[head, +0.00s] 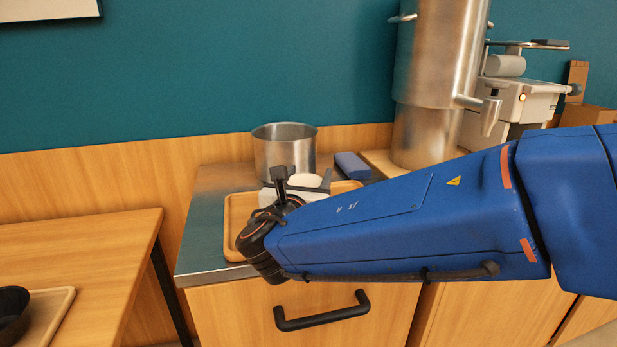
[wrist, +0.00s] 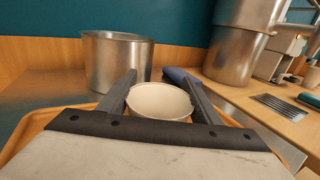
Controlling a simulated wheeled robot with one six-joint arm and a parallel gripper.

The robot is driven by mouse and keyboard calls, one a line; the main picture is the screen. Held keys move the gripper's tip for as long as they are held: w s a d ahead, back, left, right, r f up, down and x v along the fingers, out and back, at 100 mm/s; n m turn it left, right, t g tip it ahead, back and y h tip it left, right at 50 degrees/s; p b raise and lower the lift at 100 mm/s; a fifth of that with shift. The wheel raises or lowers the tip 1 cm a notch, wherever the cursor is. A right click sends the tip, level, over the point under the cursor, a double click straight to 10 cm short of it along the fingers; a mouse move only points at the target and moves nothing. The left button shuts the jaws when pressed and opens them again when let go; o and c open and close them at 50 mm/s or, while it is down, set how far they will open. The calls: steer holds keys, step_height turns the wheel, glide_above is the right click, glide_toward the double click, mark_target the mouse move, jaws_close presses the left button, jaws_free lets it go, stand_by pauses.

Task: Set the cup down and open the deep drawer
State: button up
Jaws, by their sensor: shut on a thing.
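A white cup (wrist: 160,101) sits between the two dark fingers of my gripper (wrist: 163,92) in the wrist view. In the head view the cup (head: 306,182) shows partly behind my gripper (head: 300,182). My gripper is shut on the cup, over a wooden tray (head: 232,222) on the metal counter. Whether the cup's base touches the tray is hidden. The wooden drawer front (head: 240,312) below the counter is closed, with a black bar handle (head: 322,311).
A steel pot (head: 285,150) stands behind the tray, with a blue object (head: 352,165) right of it. A tall steel urn (head: 428,90) and a coffee machine (head: 522,102) stand at right. A wooden table (head: 80,245) with a dark bowl (head: 12,312) is at left.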

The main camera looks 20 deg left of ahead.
steer(key=shift+f, duration=0.15)
steer(key=o, duration=1.2)
steer(key=s, duration=0.8)
steer(key=s+d, duration=0.1)
steer(key=s, duration=0.2)
steer(key=shift+s, duration=0.5)
